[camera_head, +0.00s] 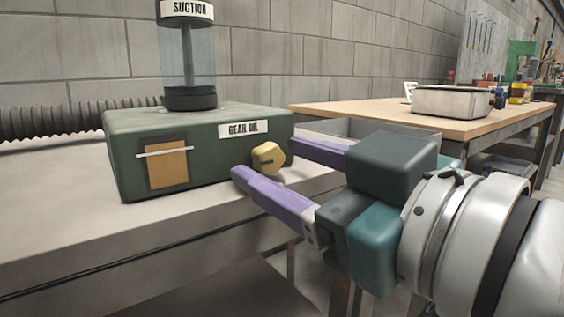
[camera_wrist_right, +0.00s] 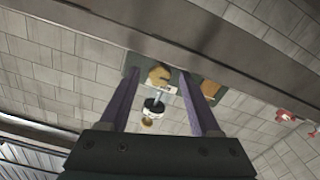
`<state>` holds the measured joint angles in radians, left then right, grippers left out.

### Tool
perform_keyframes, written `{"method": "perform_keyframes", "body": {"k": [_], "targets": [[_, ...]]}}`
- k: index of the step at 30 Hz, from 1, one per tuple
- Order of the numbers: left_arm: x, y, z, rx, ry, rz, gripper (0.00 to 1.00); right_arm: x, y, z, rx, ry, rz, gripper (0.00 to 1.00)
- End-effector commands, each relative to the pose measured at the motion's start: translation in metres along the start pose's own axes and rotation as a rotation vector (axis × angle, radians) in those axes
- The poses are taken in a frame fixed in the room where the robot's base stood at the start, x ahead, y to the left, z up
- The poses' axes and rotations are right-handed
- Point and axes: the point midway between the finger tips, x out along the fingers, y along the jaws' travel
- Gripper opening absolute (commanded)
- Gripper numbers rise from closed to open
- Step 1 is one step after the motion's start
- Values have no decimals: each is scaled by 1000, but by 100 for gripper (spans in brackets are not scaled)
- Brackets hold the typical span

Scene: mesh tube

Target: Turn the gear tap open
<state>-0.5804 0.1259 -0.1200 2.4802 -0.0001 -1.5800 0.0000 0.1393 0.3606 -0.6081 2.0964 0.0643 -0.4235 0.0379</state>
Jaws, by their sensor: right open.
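The gear tap is a yellow knob (camera_head: 268,157) on the right end of a green box (camera_head: 195,135) with a "GEAR OIL" label (camera_head: 239,129). My right gripper (camera_head: 262,157) comes in from the right with its purple fingers spread, one on each side of the knob. In the right wrist view the knob (camera_wrist_right: 159,75) shows between the far ends of the fingers, closer to the left one. I cannot tell whether a finger touches it. The left gripper is in neither view.
A clear cylinder (camera_head: 187,60) with a "SUCTION" label stands on the box. A ribbed hose (camera_head: 75,120) runs behind it. The box sits on a grey bench (camera_head: 60,235). A wooden workbench (camera_head: 440,122) with a tin (camera_head: 452,103) stands behind on the right.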

Motion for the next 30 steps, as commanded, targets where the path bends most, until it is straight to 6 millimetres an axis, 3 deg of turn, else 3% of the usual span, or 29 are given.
{"method": "perform_keyframes", "body": {"k": [7, 21, 30], "targets": [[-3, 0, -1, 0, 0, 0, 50, -8, 0, 0, 1, -4, 0, 64], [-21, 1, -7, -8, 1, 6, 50, -85, 0, 0, 2, -5, -1, 64], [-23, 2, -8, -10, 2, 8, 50, -100, 0, 0, 0, 0, 0, 64]]}}
